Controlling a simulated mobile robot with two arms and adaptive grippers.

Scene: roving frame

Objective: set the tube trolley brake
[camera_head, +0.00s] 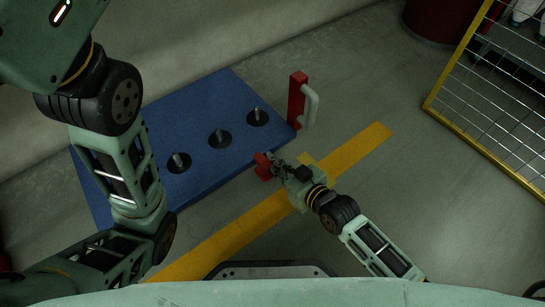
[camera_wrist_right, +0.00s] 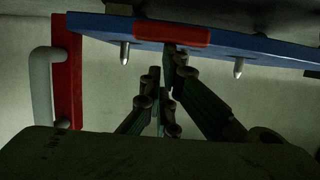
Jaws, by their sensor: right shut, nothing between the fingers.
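The tube trolley (camera_head: 215,95) is a low blue deck with upright metal pegs in black round sockets. A red post with a grey handle (camera_head: 311,105) stands at its right corner. The red brake pedal (camera_head: 262,167) sits at the deck's near edge; it also shows in the right wrist view (camera_wrist_right: 172,33). My right gripper (camera_head: 276,163) is shut and empty, its fingertips right at the pedal. I cannot tell whether they touch it. In the wrist view its dark fingers (camera_wrist_right: 168,75) overlap the pedal's edge. My left arm crosses the deck's left part; its gripper is out of view.
A yellow floor stripe (camera_head: 357,149) runs diagonally under my right arm. A yellow-framed wire mesh panel (camera_head: 480,147) stands at the right. A dark red drum (camera_head: 440,18) is at the top right. Grey floor between trolley and mesh is clear.

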